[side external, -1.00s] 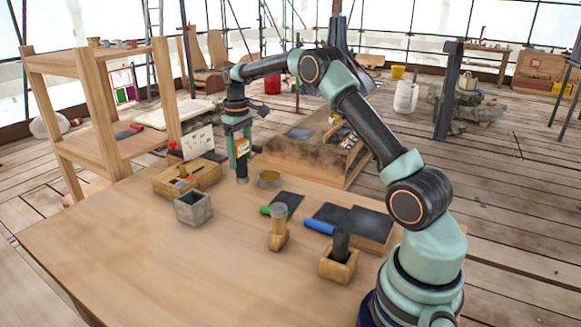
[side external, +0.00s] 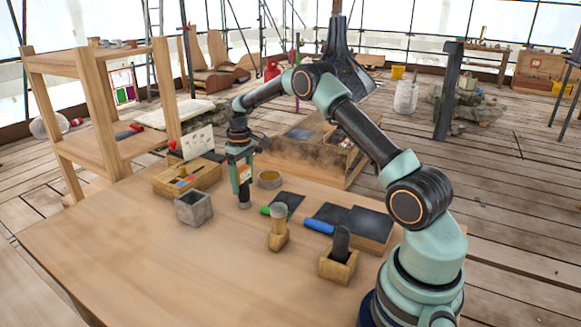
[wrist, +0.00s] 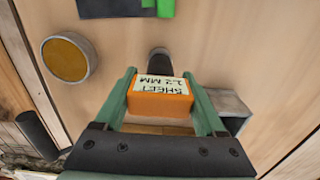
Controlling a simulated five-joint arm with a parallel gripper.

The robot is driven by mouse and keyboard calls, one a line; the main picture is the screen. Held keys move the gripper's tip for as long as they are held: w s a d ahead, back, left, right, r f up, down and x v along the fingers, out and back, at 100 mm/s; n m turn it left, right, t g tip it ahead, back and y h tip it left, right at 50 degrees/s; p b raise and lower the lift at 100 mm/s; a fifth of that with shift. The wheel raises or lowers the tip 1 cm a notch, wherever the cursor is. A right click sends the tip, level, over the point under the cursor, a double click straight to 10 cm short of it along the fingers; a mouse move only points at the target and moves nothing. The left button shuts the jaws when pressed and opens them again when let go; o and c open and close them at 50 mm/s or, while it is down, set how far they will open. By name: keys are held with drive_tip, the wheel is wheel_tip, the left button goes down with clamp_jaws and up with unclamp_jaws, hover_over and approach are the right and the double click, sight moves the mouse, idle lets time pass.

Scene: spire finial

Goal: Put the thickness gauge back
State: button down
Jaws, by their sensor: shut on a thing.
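My gripper (side external: 242,176) is shut on the thickness gauge, an orange block (side external: 245,174) with a pale label. In the wrist view the gauge (wrist: 160,103) sits between the two green fingers (wrist: 163,98), its label reading "SHEET 1.2 MM" upside down. A dark grey round end (wrist: 159,62) shows beyond the block; in the side view it points down below the fingers, low over the table. I cannot tell whether it touches the tabletop. An open grey square box (side external: 194,209) stands left of the gripper, apart from it.
A wooden compartment tray (side external: 165,184) with small coloured things lies behind the grey box. A round amber-filled dish (side external: 269,180) is right of the gripper. Green-handled (side external: 266,211) and blue-handled (side external: 319,226) tools, a wooden stand (side external: 278,240) and a small wooden box (side external: 338,270) stand further right. The front-left table is clear.

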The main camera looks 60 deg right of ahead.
unclamp_jaws()
drive_tip(key=shift+f, duration=0.15)
wheel_tip(320, 180, up, 12)
drive_tip(key=shift+r, duration=0.15)
drive_tip(key=s+a+r+t, duration=0.3)
drive_tip(key=s+a+r, duration=0.7)
drive_tip(key=a+r, duration=0.15)
drive_tip(key=s+a+f+t, duration=0.1)
drive_tip(key=s+a+f, duration=0.1)
drive_tip(key=s, duration=0.4)
drive_tip(key=s+a+f+t, duration=0.1)
drive_tip(key=s+a+f, duration=0.1)
drive_tip(key=s+a, duration=0.3)
drive_tip(key=shift+s+a+f+t, duration=0.3)
drive_tip(key=shift+s+f, duration=0.05)
drive_tip(key=shift+s, duration=0.55)
